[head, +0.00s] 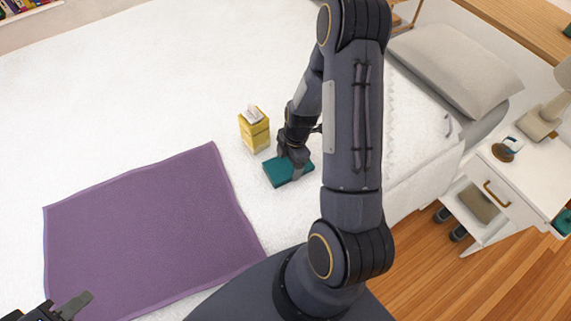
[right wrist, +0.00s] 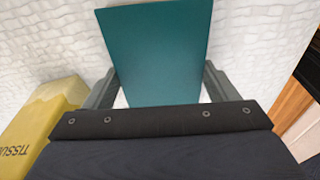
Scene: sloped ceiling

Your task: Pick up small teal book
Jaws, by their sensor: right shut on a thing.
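The small teal book (head: 281,173) lies on the white bed, to the right of the purple mat. It also shows in the right wrist view (right wrist: 157,50), standing out beyond the jaws. My right gripper (head: 296,166) is at the book's right part, with its fingers shut on it. In the right wrist view the two fingers (right wrist: 159,95) are at either side of the book. Whether the book is clear of the bed I cannot tell. My left gripper (head: 72,305) is at the bottom left corner, partly cut off, away from the book; its jaw opening cannot be made out.
A yellow tissue box (head: 255,131) stands just left of the book; it also shows in the right wrist view (right wrist: 40,125). A purple mat (head: 150,230) lies on the bed. A grey pillow (head: 455,70) and white nightstand (head: 520,185) are at the right. The upper left bed is clear.

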